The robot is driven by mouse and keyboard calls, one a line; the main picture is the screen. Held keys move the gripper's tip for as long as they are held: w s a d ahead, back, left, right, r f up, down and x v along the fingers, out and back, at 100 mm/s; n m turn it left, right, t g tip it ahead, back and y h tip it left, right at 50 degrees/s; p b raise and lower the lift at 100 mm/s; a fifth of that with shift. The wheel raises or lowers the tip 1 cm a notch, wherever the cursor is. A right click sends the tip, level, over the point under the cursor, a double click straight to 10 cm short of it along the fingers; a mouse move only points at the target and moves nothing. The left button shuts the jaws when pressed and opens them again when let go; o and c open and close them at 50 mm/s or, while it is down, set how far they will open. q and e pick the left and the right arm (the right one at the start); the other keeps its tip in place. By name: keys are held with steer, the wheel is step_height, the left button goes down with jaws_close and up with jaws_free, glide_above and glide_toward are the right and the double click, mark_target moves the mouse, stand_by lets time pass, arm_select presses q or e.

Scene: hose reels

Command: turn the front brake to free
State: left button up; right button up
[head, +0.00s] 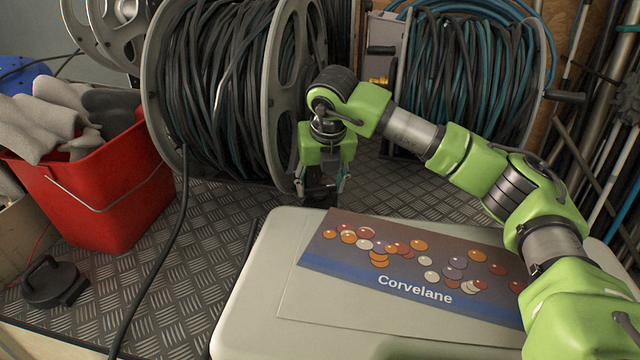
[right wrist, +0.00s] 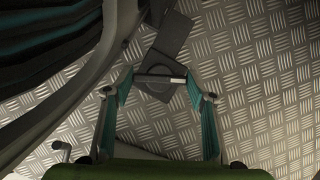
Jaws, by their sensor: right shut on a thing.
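The front reel (head: 280,95) stands upright, wound with dark hose. My right gripper (head: 320,190) points down beside the lower right of its rim, just behind the pale case. In the right wrist view, the two green-padded fingers (right wrist: 158,88) stand on either side of a dark bar with a pale end (right wrist: 160,79), which I take for the front brake's lever. My right gripper is shut on it. A dark plate (right wrist: 172,38) lies below on the metal floor. In the head view the brake is mostly hidden by the gripper. My left gripper is not in view.
A pale case (head: 255,300) with a "Corvelane" card (head: 400,262) lies in front, under my right arm. A red bucket (head: 105,205) with grey cloths stands left. A second reel (head: 465,80) stands behind right, with poles beyond. Patterned floor (head: 200,270) shows between bucket and case.

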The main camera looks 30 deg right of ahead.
steer(key=n+y, duration=0.1)
steer(key=n, duration=0.1)
steer(key=shift+d+n+p, duration=0.15)
steer(key=shift+n+p, duration=0.2)
steer(key=shift+n, duration=0.45)
steer(key=n+y+p, duration=0.2)
steer(key=n+p, duration=0.1)
steer(key=n, duration=0.2)
steer(key=shift+d+r, duration=0.15)
steer(key=n+y+p, duration=0.1)
steer(key=n, duration=0.1)
steer(key=n+g+p, duration=0.1)
steer(key=n+p, duration=0.1)
steer(key=shift+w+n+y, duration=0.1)
steer(key=shift+n+y, duration=0.3)
arm_select(q)
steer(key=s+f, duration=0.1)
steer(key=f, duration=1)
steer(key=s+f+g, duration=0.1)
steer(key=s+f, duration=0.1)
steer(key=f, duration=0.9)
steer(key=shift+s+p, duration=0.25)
steer(key=shift+p, duration=0.05)
arm_select(e)
steer(key=shift+n+g, duration=0.3)
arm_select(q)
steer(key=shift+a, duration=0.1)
arm_select(e)
steer(key=o, duration=0.8)
